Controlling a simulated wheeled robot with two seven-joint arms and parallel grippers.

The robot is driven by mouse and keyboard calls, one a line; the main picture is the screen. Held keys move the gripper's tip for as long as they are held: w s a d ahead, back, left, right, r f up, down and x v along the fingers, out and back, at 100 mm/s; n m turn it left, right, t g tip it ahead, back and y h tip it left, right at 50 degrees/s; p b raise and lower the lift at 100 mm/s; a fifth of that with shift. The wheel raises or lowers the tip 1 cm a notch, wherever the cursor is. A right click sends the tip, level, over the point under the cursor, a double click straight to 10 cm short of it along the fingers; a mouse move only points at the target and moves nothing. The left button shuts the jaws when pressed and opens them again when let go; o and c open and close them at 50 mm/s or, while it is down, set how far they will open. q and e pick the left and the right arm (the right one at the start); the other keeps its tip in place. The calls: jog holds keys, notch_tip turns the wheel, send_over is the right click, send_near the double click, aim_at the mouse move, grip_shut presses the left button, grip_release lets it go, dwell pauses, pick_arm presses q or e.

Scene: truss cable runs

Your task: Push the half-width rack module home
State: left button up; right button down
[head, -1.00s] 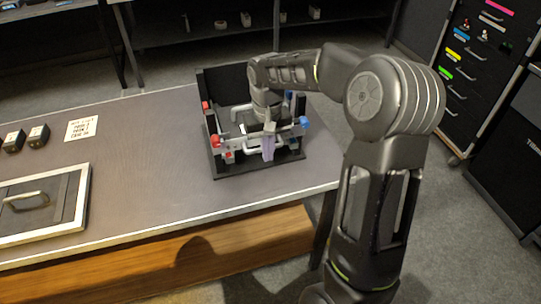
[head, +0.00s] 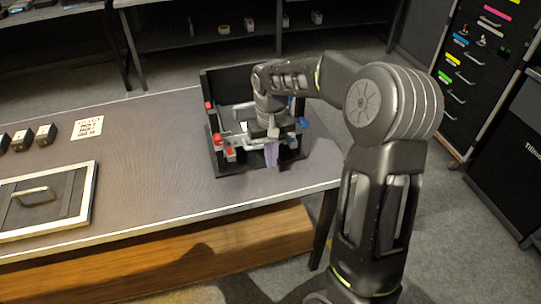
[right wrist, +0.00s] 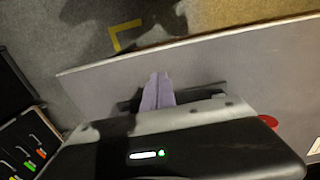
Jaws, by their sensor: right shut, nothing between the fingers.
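An open black rack (head: 225,84) stands near the right end of the table, with red parts (head: 217,139) at its left and blue parts (head: 304,123) at its right. Grey module parts (head: 235,142) show inside and along its front, but my arm hides much of them, so how deep the module sits cannot be told. My right gripper (head: 271,154) points down at the rack's front, its purple fingers together and empty. The fingers also show in the right wrist view (right wrist: 158,92), over the rack's dark edge; contact is unclear. My left gripper is out of view.
A framed panel with a handle (head: 35,195) lies at the table's left front. Small black blocks (head: 22,140) and a printed card (head: 87,128) lie behind it. The table between card and rack is clear. A drawer cabinet (head: 465,75) stands at right.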

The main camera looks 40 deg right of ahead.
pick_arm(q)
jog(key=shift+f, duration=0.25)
pick_arm(e)
notch_tip(320, 180, up, 10)
jog(key=shift+f, duration=0.1)
jog(key=c, duration=2.2)
grip_release()
